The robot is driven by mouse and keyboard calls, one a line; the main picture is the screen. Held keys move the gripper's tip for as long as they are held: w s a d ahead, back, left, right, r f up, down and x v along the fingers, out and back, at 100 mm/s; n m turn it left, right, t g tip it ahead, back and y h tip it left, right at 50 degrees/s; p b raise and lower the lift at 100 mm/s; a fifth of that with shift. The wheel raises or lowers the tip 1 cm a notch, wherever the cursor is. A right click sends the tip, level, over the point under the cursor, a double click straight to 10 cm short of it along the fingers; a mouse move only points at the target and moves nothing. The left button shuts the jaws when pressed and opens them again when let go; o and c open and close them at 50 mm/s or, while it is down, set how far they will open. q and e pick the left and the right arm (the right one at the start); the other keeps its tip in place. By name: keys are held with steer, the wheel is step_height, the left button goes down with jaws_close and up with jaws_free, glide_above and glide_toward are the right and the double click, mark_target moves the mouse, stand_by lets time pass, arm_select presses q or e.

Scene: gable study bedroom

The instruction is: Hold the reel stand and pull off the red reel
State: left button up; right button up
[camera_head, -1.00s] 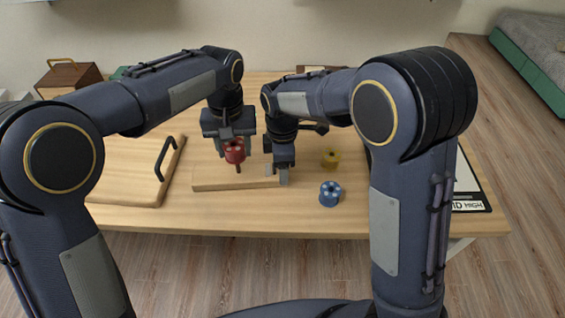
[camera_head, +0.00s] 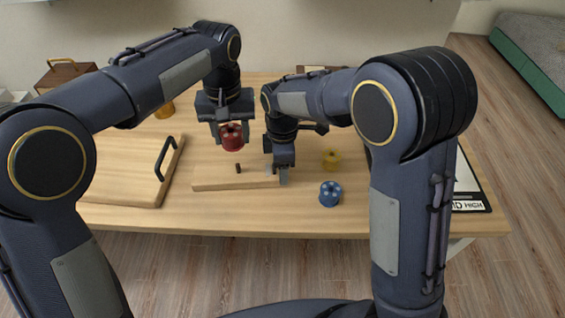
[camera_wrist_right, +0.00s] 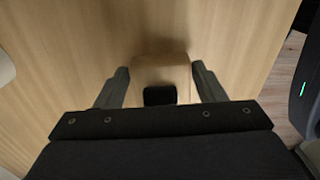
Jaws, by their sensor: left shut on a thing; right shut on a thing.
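The red reel (camera_head: 232,142) is held between the fingers of my left gripper (camera_head: 231,130). It hangs above the reel stand, apart from it. The reel stand (camera_head: 212,180) is a flat pale wooden block on the desk, with a short dark peg (camera_head: 238,168) standing bare. My right gripper (camera_head: 277,174) is shut on the right end of the stand. The right wrist view shows the stand's end (camera_wrist_right: 160,72) between the two fingers, with a dark part in front of it.
A blue reel (camera_head: 330,194) and a yellow reel (camera_head: 331,159) stand on the desk right of the stand. A wooden board with a dark handle (camera_head: 165,158) lies to the left. A brown box (camera_head: 66,73) and an amber item (camera_head: 164,110) are further back.

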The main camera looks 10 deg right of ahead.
steer(key=o, duration=1.3)
step_height(320, 180, up, 12)
steer(key=shift+r, duration=0.1)
